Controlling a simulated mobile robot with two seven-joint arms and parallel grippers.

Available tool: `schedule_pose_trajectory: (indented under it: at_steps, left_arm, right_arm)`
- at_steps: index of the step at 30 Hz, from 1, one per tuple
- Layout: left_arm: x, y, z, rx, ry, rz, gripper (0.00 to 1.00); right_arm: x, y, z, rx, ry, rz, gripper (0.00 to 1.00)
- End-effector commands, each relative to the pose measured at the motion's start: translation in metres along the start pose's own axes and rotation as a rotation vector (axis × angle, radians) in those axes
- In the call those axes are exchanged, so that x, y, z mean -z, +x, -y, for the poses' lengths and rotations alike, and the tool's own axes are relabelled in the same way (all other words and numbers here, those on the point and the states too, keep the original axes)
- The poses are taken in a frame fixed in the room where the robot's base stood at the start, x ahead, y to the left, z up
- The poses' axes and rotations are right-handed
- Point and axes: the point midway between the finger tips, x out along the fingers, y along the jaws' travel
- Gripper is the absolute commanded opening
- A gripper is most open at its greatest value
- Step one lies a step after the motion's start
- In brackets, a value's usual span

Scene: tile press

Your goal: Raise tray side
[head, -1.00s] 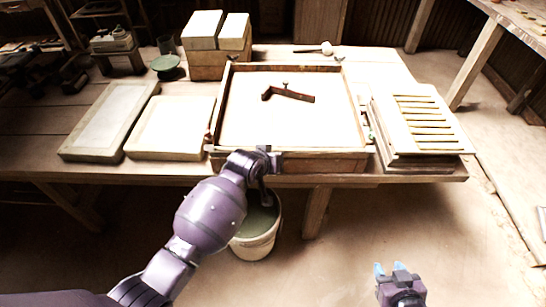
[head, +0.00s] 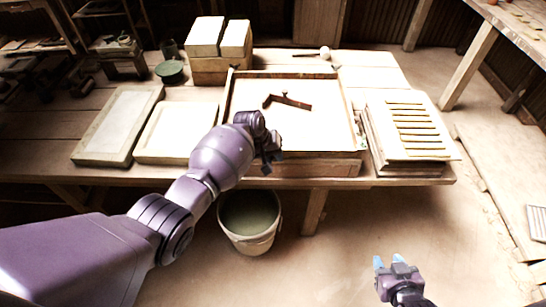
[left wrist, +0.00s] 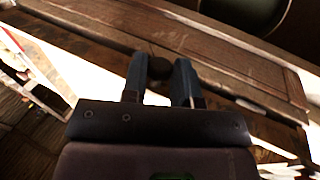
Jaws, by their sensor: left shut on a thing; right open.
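The wooden tray (head: 348,104) sits at the front edge of the table, with a pale, flat surface inside. Its front side (head: 320,167) faces me. My left gripper (head: 268,163) is at this front side, left of its middle. In the left wrist view, the left gripper (left wrist: 158,80) is shut on a small dark round knob (left wrist: 160,68) beside a long wooden board (left wrist: 215,60). The arm hides the tray's front left corner. My right gripper (head: 394,264) is open and empty, low in front of the table.
A dark angled tool (head: 290,101) lies on the tray's surface. Two framed slabs (head: 117,122) lie to its left, and a slatted stack (head: 415,125) stands to its right. A bucket (head: 249,222) stands below the front edge. Pale blocks (head: 205,37) are behind.

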Motion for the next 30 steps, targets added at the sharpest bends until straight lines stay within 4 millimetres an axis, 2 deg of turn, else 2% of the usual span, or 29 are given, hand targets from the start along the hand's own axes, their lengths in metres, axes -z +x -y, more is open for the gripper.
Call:
schedule_pose_trajectory:
  at_steps: [9, 24, 25, 29, 30]
  left_arm:
    - [0.003, -0.0008, -0.0009, 0.0, -0.032, 0.079, 0.04]
    - [0.0034, -0.001, -0.0009, 0.0, -0.037, 0.09, 0.04]
    - [0.0034, -0.0011, -0.0009, 0.0, -0.037, 0.09, 0.3]
    - [0.0037, -0.0013, -0.0009, 0.0, -0.037, 0.089, 0.5]
    - [0.0038, -0.0014, -0.0009, 0.0, -0.037, 0.089, 0.51]
  right_arm:
    - [0.0095, 0.0025, 0.0016, 0.002, 0.002, -0.021, 0.43]
    - [0.01, 0.0023, 0.0018, 0.002, 0.003, -0.022, 0.43]
    - [0.0099, 0.0024, 0.0018, 0.002, 0.003, -0.022, 0.43]
    - [0.0087, 0.0026, 0.0018, 0.002, 0.003, -0.019, 0.43]
    - [0.0082, 0.0026, 0.0018, 0.002, 0.003, -0.018, 0.43]
